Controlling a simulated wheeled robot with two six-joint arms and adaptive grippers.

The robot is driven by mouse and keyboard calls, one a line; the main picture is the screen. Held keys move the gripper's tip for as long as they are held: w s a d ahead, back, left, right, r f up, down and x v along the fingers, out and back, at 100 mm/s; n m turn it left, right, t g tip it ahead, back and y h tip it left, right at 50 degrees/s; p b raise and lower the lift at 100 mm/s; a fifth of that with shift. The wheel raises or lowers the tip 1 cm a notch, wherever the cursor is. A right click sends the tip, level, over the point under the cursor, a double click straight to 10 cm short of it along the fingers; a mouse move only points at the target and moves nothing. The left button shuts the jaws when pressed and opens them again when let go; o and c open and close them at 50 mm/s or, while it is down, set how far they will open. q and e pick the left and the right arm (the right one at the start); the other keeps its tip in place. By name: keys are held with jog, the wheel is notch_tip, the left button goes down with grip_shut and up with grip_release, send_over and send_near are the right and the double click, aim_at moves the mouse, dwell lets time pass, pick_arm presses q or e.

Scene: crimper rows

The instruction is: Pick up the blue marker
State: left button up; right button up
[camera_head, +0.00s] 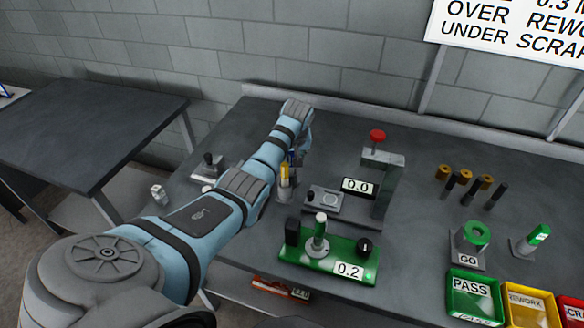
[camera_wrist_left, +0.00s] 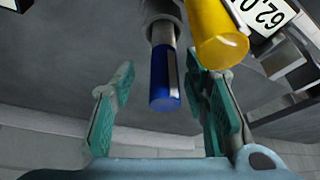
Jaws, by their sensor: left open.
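The blue marker (camera_wrist_left: 164,80) shows in the left wrist view, one end in a grey holder (camera_wrist_left: 161,12). A yellow marker (camera_wrist_left: 216,35) stands close beside it on the right. My left gripper (camera_wrist_left: 158,84) is open, its teal fingers on either side of the blue marker's free end in the picture; no contact is clear. In the head view, my left gripper (camera_head: 302,146) is beside the yellow marker (camera_head: 284,175), and the blue marker is mostly hidden. My right gripper is not in view.
A grey press with a red knob (camera_head: 377,136) and a 0.0 display stands right of the markers. A green fixture (camera_head: 328,264) reading 0.2 is in front. Bins, including a green PASS bin (camera_head: 471,312), are at the right front.

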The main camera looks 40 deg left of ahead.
pick_arm(q)
jog(key=shift+x, duration=0.8)
jog(key=shift+s+a+r, duration=0.1)
jog(key=shift+s+r, duration=0.05)
jog(key=shift+s, duration=0.1)
jog(key=shift+c, duration=1)
grip_shut()
